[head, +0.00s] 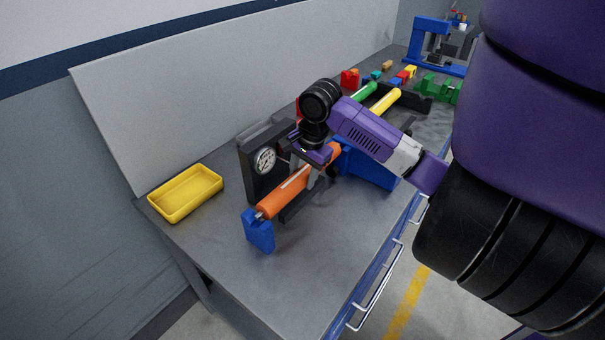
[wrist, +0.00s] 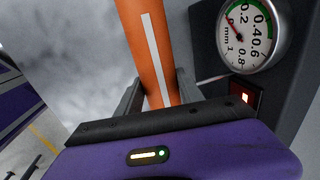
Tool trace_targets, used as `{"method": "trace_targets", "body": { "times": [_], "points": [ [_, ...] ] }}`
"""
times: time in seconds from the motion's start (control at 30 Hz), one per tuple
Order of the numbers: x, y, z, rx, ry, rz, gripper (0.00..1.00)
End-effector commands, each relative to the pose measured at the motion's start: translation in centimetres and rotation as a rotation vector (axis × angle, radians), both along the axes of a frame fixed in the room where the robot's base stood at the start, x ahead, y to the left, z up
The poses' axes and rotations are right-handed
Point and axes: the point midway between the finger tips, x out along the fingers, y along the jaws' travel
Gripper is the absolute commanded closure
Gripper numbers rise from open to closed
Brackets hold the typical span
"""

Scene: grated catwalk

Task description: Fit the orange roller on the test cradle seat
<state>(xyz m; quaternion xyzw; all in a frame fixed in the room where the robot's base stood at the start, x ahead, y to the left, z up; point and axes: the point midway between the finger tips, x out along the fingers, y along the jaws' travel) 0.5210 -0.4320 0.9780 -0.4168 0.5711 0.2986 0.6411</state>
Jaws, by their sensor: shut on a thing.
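The orange roller (head: 283,196), with a white stripe along it, lies slanting across the test cradle on the bench. It also shows in the wrist view (wrist: 151,45), passing between the fingers. My gripper (head: 314,172) is shut on its upper part; the grey fingers (wrist: 158,90) stand on both sides of it. The cradle has a blue end support (head: 259,232) and a dark upright with a dial gauge (head: 264,160). The roller's near end is at the top of that support; I cannot tell if it rests in it.
A yellow tray (head: 186,194) stands left of the cradle. A dark rack with a green roller (head: 364,93) and a yellow roller (head: 385,101) is behind my arm. A blue press (head: 430,42) stands farther back. A red light (wrist: 245,97) shows below the gauge. The front bench top is clear.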

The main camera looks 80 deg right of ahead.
Motion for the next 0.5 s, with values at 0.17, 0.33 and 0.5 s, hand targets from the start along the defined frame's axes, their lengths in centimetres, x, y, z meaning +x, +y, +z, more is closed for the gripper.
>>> {"method": "trace_targets", "body": {
  "times": [0.17, 0.33, 0.5],
  "points": [
    [0.0, 0.0, -0.7, -0.002, -0.001, -0.001, 1.0],
    [0.0, 0.0, -1.2, -0.001, -0.002, 0.0, 1.0],
    [0.0, 0.0, -1.8, -0.001, -0.002, 0.0, 1.0]
  ]
}}
